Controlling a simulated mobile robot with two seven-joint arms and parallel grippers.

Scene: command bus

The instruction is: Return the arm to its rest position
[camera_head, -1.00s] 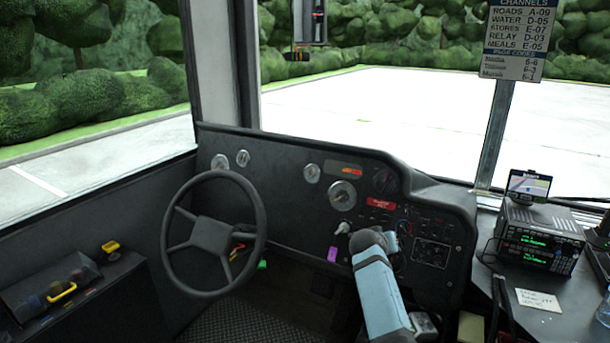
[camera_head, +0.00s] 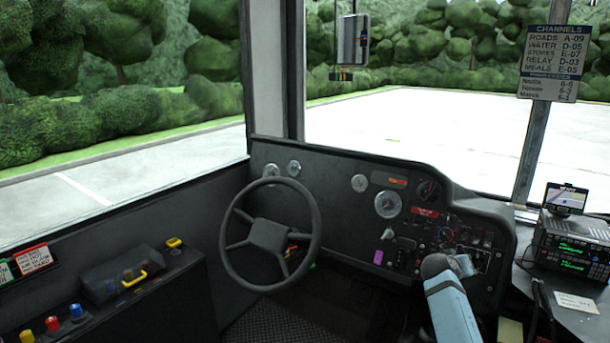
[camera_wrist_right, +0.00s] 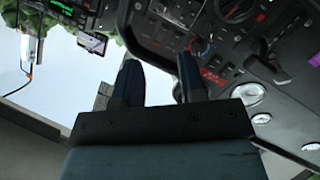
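My right arm (camera_head: 450,305) rises from the bottom right of the head view, with a light blue link and a dark joint. It stands in front of the lower right part of the dashboard (camera_head: 335,190). Its fingers cannot be made out clearly there. In the right wrist view my right gripper (camera_wrist_right: 160,78) shows two dark fingers with a clear gap and nothing held between them. The dashboard's knobs and gauges lie beyond the fingers, in a tilted view. I cannot tell whether anything touches the arm. My left gripper is not in view.
The steering wheel (camera_head: 270,236) stands left of my arm. A radio (camera_head: 572,247) with a small screen (camera_head: 566,197) on top sits on the right counter, near a paper note (camera_head: 577,302). A side console (camera_head: 160,305) with coloured knobs is at lower left.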

